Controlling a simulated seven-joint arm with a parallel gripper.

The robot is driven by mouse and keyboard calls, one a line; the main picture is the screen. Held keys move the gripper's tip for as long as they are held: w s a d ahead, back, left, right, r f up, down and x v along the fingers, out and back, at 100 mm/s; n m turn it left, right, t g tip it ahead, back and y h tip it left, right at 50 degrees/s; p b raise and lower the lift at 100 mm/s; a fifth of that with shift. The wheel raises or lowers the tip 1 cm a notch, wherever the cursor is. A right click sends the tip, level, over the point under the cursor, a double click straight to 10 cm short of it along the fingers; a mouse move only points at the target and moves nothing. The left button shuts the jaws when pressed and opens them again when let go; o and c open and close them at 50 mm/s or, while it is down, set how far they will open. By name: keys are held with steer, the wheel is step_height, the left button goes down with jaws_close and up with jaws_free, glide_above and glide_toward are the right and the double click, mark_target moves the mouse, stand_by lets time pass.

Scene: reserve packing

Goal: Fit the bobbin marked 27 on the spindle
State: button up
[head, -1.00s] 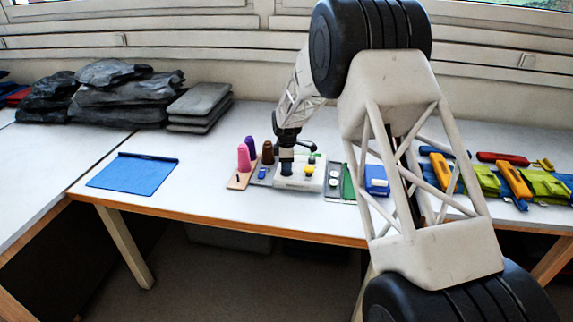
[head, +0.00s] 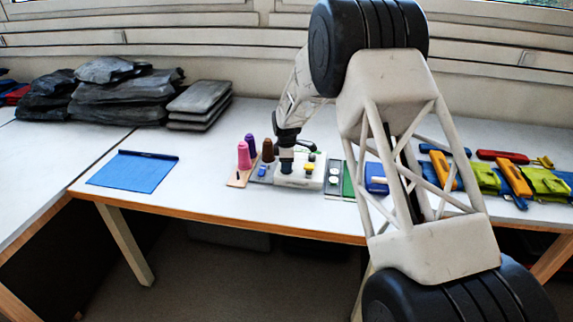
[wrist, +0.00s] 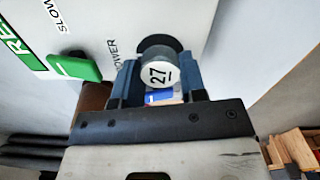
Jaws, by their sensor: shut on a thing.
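The bobbin marked 27 (wrist: 158,74) shows its pale round face with a black 27 between the two fingers of my gripper (wrist: 160,88) in the wrist view. My gripper is shut on it. Just beyond the bobbin is a dark round part (wrist: 170,43) on the white machine face. I cannot tell whether the bobbin touches it, and no spindle can be made out. In the head view my gripper (head: 287,166) is low at the left end of the white machine (head: 312,178); the bobbin cannot be made out there.
A green lever (wrist: 78,67) juts from the machine left of my gripper. Pink (head: 243,156), purple (head: 250,146) and brown (head: 267,151) thread cones stand close by on the left. A blue folder (head: 133,173) lies further left, with clear table between.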

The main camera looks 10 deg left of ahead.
steer(key=shift+f, duration=0.35)
stand_by(1.0)
steer(key=o, duration=1.4)
steer(key=shift+r, duration=0.1)
steer(key=shift+r, duration=3.8)
steer(key=shift+d+r, duration=0.1)
